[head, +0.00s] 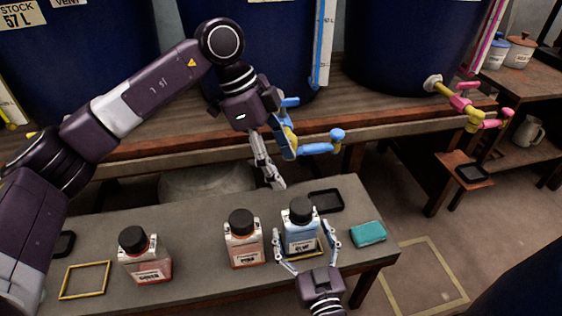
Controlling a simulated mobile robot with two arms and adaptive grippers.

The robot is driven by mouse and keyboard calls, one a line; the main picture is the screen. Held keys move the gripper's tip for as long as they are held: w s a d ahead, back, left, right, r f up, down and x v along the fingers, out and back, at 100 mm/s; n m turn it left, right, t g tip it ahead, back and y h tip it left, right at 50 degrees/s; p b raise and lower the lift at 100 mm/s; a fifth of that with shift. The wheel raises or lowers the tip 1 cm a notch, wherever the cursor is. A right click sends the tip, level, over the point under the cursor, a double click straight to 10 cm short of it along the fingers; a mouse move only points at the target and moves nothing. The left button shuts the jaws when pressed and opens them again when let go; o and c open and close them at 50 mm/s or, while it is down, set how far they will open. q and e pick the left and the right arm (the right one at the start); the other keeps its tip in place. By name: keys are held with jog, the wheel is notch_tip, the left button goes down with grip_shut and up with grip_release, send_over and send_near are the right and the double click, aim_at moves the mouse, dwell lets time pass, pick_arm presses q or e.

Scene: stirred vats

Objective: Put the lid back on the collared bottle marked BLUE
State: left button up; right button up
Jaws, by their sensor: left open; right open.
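The bottle marked BLUE (300,240) stands upright on the grey bench, with pale blue contents. A black lid (301,207) shows on its top; I cannot tell whether it is screwed down or only resting. My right gripper (306,238) is open, its fingers on either side of the bottle from the front; I cannot tell whether they touch it. My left gripper (276,184) is open and empty, above and behind the bottle, to its upper left, near the blue tap.
Two other black-capped bottles, a pink one (243,246) and a red one (146,262), stand left of it. A black tray (326,201) lies behind, a teal sponge (368,234) right. The blue tap (318,146) juts out above the bench. A yellow frame (85,280) lies far left.

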jog(key=v, duration=1)
jog(key=shift+s, duration=0.3)
